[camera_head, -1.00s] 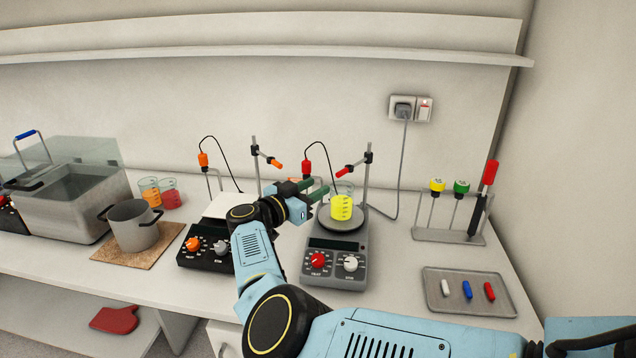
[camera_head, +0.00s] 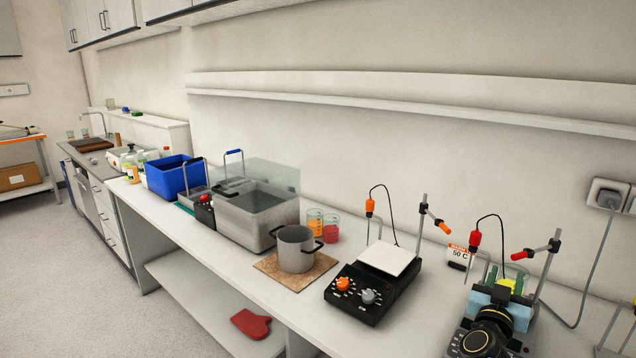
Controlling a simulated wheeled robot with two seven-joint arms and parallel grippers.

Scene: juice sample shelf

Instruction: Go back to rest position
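My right gripper (camera_head: 505,278) is at the lower right, over the right hotplate stirrer (camera_head: 462,340). Its two green fingers stand apart, so it looks open. The yellow content of a beaker (camera_head: 507,284) shows between and behind the fingers; the gripper hides most of this beaker, and I cannot tell whether the fingers touch it. My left gripper is not in view.
A black hotplate stirrer (camera_head: 357,295) with a white top stands left of my gripper. Stands with probes (camera_head: 541,275) rise close to the gripper. Further left are a pot (camera_head: 296,250), orange and red beakers (camera_head: 331,229), a metal bath (camera_head: 245,222) and a blue bin (camera_head: 172,178).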

